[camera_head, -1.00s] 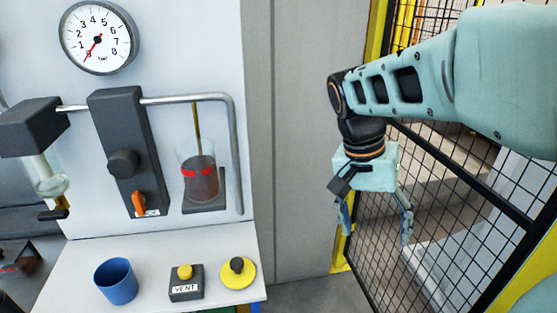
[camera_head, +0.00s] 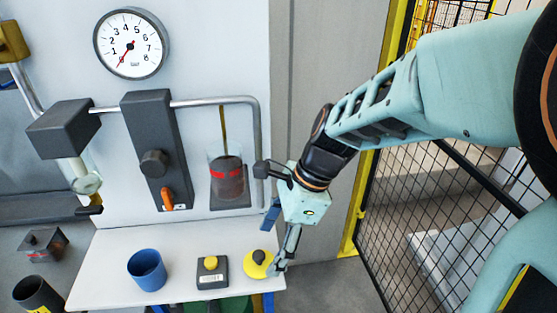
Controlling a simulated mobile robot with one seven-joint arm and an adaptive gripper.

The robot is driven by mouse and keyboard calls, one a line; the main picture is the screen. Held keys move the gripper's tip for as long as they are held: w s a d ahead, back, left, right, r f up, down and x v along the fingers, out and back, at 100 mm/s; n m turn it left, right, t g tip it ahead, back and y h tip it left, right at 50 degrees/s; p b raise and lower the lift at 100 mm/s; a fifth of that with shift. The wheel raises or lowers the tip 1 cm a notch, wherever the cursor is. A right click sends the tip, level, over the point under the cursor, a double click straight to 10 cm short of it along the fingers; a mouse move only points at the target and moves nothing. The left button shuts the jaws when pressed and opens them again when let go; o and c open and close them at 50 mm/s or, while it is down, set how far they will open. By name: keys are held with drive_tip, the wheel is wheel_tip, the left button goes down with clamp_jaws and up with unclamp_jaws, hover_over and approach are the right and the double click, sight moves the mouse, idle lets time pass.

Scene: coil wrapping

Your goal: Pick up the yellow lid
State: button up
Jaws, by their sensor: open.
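The yellow lid (camera_head: 256,266) is a round disc with a black knob on top. It lies on the right end of the white shelf (camera_head: 119,253). My gripper (camera_head: 274,246) is open and empty, with its fingers pointing down. One finger overlaps the lid's right edge in the picture, and the other is behind and above it. I cannot tell whether either finger touches the lid.
A vent button box (camera_head: 212,272) sits just left of the lid, with a blue cup (camera_head: 147,270) further left. A glass beaker with dark contents (camera_head: 227,175) stands behind, under a bent pipe (camera_head: 257,140). A mesh fence (camera_head: 410,215) is on the right.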

sight(263, 258)
drive_tip(key=shift+w+x, duration=0.15)
drive_tip(key=shift+x, duration=1.2)
drive_tip(key=shift+w+x, duration=0.15)
drive_tip(key=shift+x, duration=1.2)
drive_tip(key=shift+c, duration=0.6)
drive_tip(key=shift+d, duration=0.1)
drive_tip(key=c, duration=1)
